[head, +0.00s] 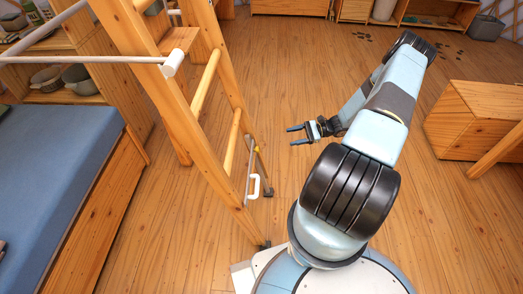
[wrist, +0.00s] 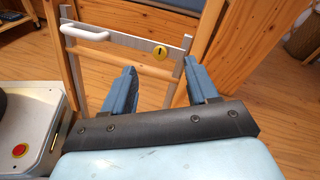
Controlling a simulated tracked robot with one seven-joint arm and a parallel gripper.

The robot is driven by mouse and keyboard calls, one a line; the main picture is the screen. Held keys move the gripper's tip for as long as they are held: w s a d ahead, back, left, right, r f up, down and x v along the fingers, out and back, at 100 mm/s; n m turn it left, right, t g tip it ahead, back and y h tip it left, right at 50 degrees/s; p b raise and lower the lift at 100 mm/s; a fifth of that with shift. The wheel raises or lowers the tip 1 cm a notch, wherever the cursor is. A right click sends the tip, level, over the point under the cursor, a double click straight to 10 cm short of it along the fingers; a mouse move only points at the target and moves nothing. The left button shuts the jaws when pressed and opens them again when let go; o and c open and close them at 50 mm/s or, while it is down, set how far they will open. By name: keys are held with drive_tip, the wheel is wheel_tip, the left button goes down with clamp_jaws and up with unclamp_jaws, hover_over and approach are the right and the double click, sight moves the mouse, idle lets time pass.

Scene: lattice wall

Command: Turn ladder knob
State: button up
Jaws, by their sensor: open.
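The wooden ladder (head: 175,95) stands left of my gripper in the head view. A small yellow knob (wrist: 160,52) with a dark mark sits on a grey metal bar of a frame at the ladder. In the head view the knob (head: 257,148) is a tiny yellow spot low on the ladder. A white handle (wrist: 85,31) is on the same bar, left of the knob in the wrist view; it also shows in the head view (head: 254,186). My gripper (head: 291,136) is open and empty, its blue fingers (wrist: 160,68) pointing toward the knob, apart from it.
A blue-topped bed (head: 60,170) and shelves with bowls (head: 70,92) are at the left. A pale rod with a white end (head: 173,63) crosses the ladder. A wooden bench (head: 475,125) stands at the right. The floor (head: 270,70) between ladder and bench is mostly clear.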

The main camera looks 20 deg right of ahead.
wheel_tip(320, 180, down, 6)
drive_tip(key=s+m+t+y, duration=0.1)
drive_tip(key=s+m+t, duration=0.1)
drive_tip(key=m+t, duration=0.1)
approach(257, 150)
drive_tip(key=w+f+x, duration=0.1)
drive_tip(key=x, duration=0.6)
drive_tip(key=shift+w, duration=0.15)
drive_tip(key=c, duration=1.1)
